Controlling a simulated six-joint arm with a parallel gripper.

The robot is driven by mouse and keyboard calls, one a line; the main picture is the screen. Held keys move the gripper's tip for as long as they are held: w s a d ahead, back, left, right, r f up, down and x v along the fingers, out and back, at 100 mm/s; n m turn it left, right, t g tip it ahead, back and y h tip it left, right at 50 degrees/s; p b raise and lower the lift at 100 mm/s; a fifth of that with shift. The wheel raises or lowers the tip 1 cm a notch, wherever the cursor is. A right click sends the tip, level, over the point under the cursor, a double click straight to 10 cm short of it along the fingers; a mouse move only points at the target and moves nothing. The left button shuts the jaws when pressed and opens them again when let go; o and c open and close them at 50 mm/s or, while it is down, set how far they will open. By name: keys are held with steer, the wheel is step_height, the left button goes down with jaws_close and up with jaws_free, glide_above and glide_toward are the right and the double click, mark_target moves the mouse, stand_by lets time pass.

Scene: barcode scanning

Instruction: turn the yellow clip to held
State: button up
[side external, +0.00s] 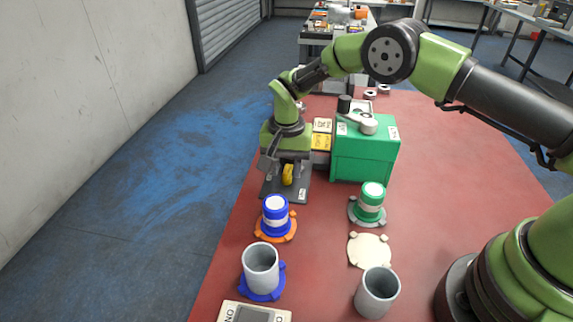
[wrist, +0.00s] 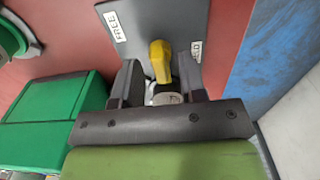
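The yellow clip (side external: 288,174) stands on a dark grey plate (side external: 278,193) at the table's left edge. In the wrist view the clip (wrist: 160,60) has a round grey metal part at its near end. The plate carries a FREE label (wrist: 115,24) on the left and a second label (wrist: 197,50) on the right, partly hidden by a finger. My gripper (side external: 283,164) is low over the plate. In the wrist view my gripper (wrist: 160,80) is open, one finger on each side of the clip's near end, with gaps visible.
A green box (side external: 365,155) stands right of the plate, close to my gripper. Nearer stand a blue canister (side external: 275,209) on an orange base, a green canister (side external: 372,194), and two grey cups (side external: 261,266), (side external: 377,292). The red table (side external: 450,170) is clear at right.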

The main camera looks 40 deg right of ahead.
step_height(320, 180, up, 10)
stand_by(0.4)
step_height(320, 180, up, 9)
steer(key=t, duration=0.1)
glide_above(287, 169)
steer(key=s+d, duration=0.1)
steer(key=s, duration=0.2)
steer(key=s+d+r+n+t+y, duration=0.1)
steer(key=s+d+r+n+t, duration=0.1)
steer(key=s+r, duration=0.5)
steer(key=s+d+r+n+t, duration=0.1)
steer(key=s+t, duration=0.1)
steer(key=s, duration=0.7)
steer(key=s+d+r+n+t+y, duration=0.1)
steer(key=s+t, duration=0.1)
steer(key=s, duration=0.6)
steer(key=shift+s+d+r+n, duration=0.2)
steer(key=shift+s+n, duration=0.15)
steer(key=shift+n, duration=0.05)
